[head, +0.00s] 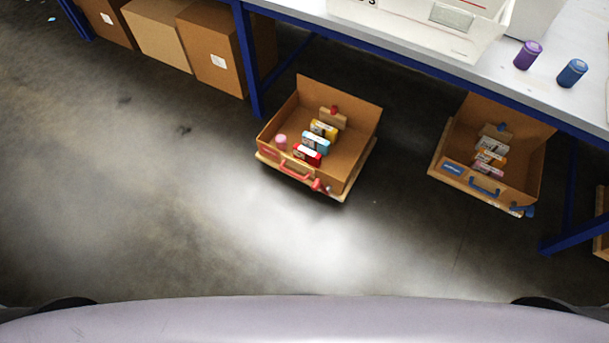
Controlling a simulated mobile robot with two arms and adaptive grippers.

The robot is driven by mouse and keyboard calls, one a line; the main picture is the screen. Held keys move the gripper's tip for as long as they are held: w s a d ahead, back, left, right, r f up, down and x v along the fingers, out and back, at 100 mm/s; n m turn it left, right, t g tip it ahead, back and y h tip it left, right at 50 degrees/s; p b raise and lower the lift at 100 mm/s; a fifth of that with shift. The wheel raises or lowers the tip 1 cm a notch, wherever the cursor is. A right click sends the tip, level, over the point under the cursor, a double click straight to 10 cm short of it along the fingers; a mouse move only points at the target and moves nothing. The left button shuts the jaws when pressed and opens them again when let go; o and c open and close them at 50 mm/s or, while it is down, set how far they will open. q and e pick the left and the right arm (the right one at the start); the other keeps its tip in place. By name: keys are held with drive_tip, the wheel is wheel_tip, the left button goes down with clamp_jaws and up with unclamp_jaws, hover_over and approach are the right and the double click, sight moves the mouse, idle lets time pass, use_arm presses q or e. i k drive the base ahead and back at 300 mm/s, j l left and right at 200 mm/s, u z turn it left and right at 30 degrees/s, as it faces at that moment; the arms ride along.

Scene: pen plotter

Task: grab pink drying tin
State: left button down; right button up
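A small pink cylinder (281,142), which looks like the pink tin, stands in the left corner of an open cardboard box (352,148) on the floor. The box has a red handle on its near side. A red (307,155), a light blue (315,143) and a yellow packet (324,130) stand in a row to the right of the cylinder. Neither of my grippers is in view.
A white table (420,52) on blue legs holds a white plotter, a purple tin (527,55) and a blue tin (572,73). Another open box (522,160) with a blue handle sits partly under the table. Closed cartons (212,48) stand upper left. The near floor is clear.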

sight(280, 139)
drive_tip(key=i+j+z, duration=0.55)
drive_tip(key=i+j, duration=0.4)
